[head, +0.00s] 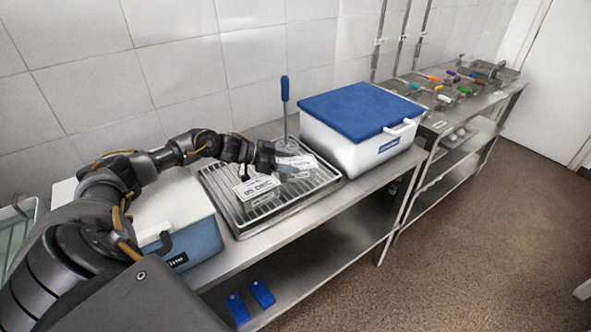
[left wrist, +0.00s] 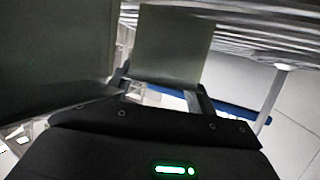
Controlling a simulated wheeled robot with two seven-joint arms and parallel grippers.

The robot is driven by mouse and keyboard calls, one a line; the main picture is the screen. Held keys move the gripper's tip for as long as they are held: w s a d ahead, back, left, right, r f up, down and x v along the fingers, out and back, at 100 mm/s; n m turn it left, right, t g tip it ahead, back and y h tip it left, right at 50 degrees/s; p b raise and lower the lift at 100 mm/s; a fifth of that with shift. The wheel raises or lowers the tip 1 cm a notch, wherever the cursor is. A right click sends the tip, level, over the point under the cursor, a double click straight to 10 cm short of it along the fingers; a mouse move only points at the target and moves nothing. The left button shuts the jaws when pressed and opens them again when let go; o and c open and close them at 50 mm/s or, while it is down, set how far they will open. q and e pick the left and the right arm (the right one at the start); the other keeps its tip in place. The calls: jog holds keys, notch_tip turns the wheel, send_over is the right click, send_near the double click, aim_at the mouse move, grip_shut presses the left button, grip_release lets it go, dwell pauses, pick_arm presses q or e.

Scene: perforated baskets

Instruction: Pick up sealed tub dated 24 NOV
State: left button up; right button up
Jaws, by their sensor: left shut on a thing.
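My left gripper (head: 270,157) reaches over a ribbed metal tray and is shut on a pale tub (head: 296,163) at the tray's back right. I cannot read the date on this tub's white label. A clear tub with a label reading 05 DEC (head: 258,187) stands beside it on the tray, nearer the front left, apart from my fingers. In the left wrist view my gripper (left wrist: 165,88) shows close up with a grey-green flat face (left wrist: 172,45) at the fingers. A tub dated 24 NOV cannot be made out. My right gripper is out of view.
The tray (head: 240,225) lies on a steel bench. A blue-handled tool (head: 286,95) stands upright behind the tubs. A blue-lidded white cooler (head: 360,140) stands at right, and a blue-and-white box (head: 190,225) at left under my arm. Blue items (head: 262,292) lie on the lower shelf.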

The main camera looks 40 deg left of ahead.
aim_at(288, 164)
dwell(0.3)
pick_arm(q)
jog(key=shift+r, duration=0.3)
notch_tip(288, 164, up, 2)
jog(key=shift+a+r+b, duration=0.1)
jog(key=shift+r+b, duration=0.1)
jog(key=shift+b, duration=0.15)
jog(key=s+r, duration=0.1)
jog(key=s+d+r+b, duration=0.1)
jog(key=r, duration=0.1)
jog(key=s+d+r, duration=0.1)
jog(key=s+r, duration=0.1)
jog(key=shift+s+d+b, duration=0.1)
jog(key=shift+b, duration=0.2)
jog(key=shift+s+d+r+b, duration=0.4)
jog(key=shift+s+d+r, duration=0.4)
jog(key=shift+s, duration=0.55)
jog(key=shift+s+d+r+b, duration=0.35)
jog(key=shift+s+d+r, duration=0.4)
jog(key=shift+s, duration=0.6)
jog(key=shift+s+d+r+b, duration=0.4)
jog(key=shift+s+d+r, duration=0.4)
jog(key=shift+s, duration=0.55)
